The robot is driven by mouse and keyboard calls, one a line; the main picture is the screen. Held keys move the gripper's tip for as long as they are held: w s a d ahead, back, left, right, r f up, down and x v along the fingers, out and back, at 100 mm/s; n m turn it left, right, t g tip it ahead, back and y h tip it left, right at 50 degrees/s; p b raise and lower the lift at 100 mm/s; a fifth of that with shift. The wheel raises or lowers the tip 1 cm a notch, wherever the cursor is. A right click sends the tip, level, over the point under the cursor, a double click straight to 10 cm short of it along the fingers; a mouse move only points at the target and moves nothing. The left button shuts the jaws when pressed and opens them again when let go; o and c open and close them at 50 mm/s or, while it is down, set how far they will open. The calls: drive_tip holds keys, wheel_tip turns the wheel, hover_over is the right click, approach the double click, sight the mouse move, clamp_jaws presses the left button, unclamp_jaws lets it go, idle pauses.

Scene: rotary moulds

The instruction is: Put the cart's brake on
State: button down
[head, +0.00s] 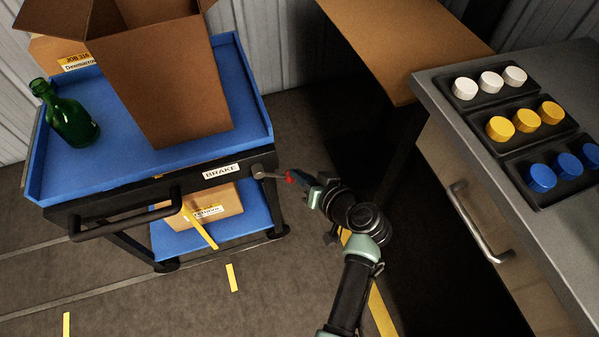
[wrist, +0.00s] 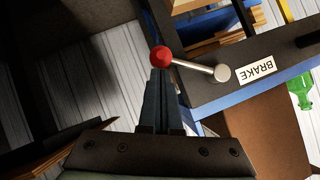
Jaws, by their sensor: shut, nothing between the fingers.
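The blue cart (head: 60,180) stands at the left in the head view, with a white BRAKE label (head: 221,171) on its dark front rail. The label also shows in the wrist view (wrist: 256,70). Right of the label, the brake lever (head: 270,174) is a metal rod with a round pivot and a red ball knob (head: 290,177). It sticks out sideways, to the right past the cart's corner. In the wrist view the knob (wrist: 162,56) is right at the tips of my gripper (wrist: 160,72). My gripper (head: 304,179) is shut and empty; I cannot tell whether it touches the knob.
The cart carries an open cardboard box (head: 165,85) and a green bottle (head: 72,122); a small carton (head: 212,208) sits on its lower shelf. A brown table (head: 400,40) and a grey counter (head: 450,95) with trays of coloured discs stand right. Floor in front is clear.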

drive_tip(key=s+a+f+m+y+b, duration=0.1)
drive_tip(key=a+f+m+y+b, duration=0.3)
drive_tip(key=b, duration=0.5)
drive_tip(key=shift+s+a+f+m+y+b, duration=0.25)
drive_tip(key=shift+a+f+m+y+b, duration=0.15)
drive_tip(key=shift+f+m+y, duration=1)
drive_tip(key=shift+a+r, duration=0.1)
drive_tip(key=shift+r, duration=0.05)
